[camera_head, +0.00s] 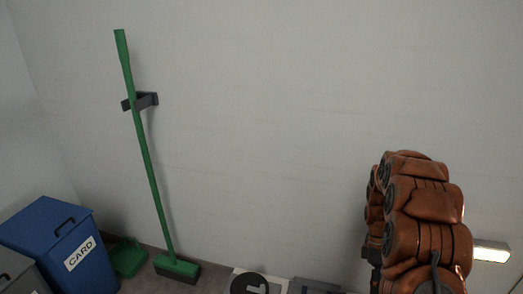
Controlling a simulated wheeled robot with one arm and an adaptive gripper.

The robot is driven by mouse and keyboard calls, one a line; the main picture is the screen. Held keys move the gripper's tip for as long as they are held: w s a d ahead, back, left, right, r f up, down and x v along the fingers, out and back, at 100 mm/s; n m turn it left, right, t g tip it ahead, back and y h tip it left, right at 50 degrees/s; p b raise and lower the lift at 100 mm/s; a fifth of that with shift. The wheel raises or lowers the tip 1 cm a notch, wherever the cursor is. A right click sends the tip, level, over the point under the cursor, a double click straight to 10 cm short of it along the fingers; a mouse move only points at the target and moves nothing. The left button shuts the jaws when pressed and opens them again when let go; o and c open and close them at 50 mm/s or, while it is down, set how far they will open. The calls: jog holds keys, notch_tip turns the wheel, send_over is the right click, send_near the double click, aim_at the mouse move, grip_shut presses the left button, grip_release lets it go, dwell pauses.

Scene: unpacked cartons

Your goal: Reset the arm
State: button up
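My arm (428,205) shows at the right of the head view as a stack of copper-orange links with dark joints, folded in front of the pale wall. Its lower part runs out of the bottom edge. I cannot make out my gripper or its fingers in this view, so whether it is open or shut is hidden.
A green broom (149,175) leans in a dark wall bracket (146,100). Beside it are a green dustpan (126,257), a blue bin labelled CARD (45,232) and a grey bin (18,272). A pale bar (491,251) shows right of my arm. The middle wall is bare.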

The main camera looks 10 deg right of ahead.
jog(key=s+a+r+m+t+h+p, duration=0.15)
jog(key=s+a+r+p, duration=0.35)
jog(key=r, duration=0.6)
jog(key=s+a+r+m+t+p, duration=0.1)
jog(key=s+a+r+m+p, duration=0.4)
jog(key=r, duration=0.7)
jog(key=s+a+r+t+p, duration=0.15)
jog(key=a+r+p, duration=0.25)
jog(key=a+r, duration=0.5)
jog(key=s+a+r+m+p, duration=0.2)
jog(key=s+r+p, duration=0.4)
jog(key=s+r, duration=0.3)
jog(key=shift+s+a+r+m+t, duration=0.3)
jog(key=shift+s+m, duration=0.25)
jog(key=shift+s, duration=0.4)
